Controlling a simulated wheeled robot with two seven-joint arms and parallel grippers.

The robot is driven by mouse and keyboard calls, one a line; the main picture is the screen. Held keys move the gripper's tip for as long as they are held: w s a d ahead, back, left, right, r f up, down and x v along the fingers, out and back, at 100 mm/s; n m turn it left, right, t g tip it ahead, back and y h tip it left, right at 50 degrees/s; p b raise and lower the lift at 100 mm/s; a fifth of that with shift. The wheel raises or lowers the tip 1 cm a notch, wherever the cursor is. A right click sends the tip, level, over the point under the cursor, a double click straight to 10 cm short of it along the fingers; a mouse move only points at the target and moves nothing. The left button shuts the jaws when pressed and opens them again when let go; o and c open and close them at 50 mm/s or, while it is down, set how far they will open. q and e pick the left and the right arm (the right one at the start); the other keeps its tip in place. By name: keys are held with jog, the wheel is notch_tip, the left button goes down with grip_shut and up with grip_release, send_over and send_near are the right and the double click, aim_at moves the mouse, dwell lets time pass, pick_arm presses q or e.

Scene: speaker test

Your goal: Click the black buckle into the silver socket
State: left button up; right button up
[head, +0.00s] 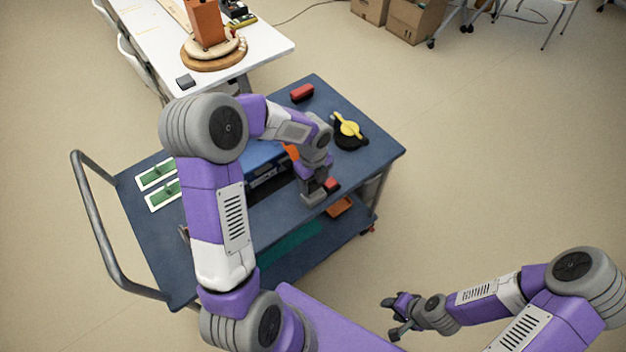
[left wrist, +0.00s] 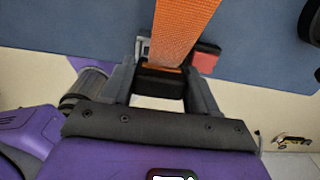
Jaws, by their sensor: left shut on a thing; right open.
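In the left wrist view the black buckle (left wrist: 160,79) sits between the fingers of my left gripper (left wrist: 161,90), which is shut on it. An orange strap (left wrist: 184,28) runs up from the buckle. Silver metal (left wrist: 144,46), which looks like part of the socket, shows just beyond the buckle; the strap and buckle hide most of it, so I cannot tell whether they touch. In the head view my left gripper (head: 314,194) is low at the cart's front edge, and the buckle is hidden. My right gripper (head: 393,318) is open and empty, away from the cart.
A red block (left wrist: 205,58) lies beside the strap and also shows in the head view (head: 332,184). The blue cart (head: 375,160) also carries a red object (head: 302,92), a black-and-yellow object (head: 349,130) and green-and-white pieces (head: 158,174). A white table (head: 262,48) stands behind.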

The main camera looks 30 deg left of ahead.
pick_arm(q)
jog(key=shift+f+b, duration=0.85)
jog(key=shift+f, duration=0.65)
dwell(0.4)
jog(key=o, duration=1.1)
jog(key=shift+r, duration=0.1)
notch_tip(320, 180, up, 8)
jog(key=p, duration=0.7)
jog(key=shift+p, duration=0.3)
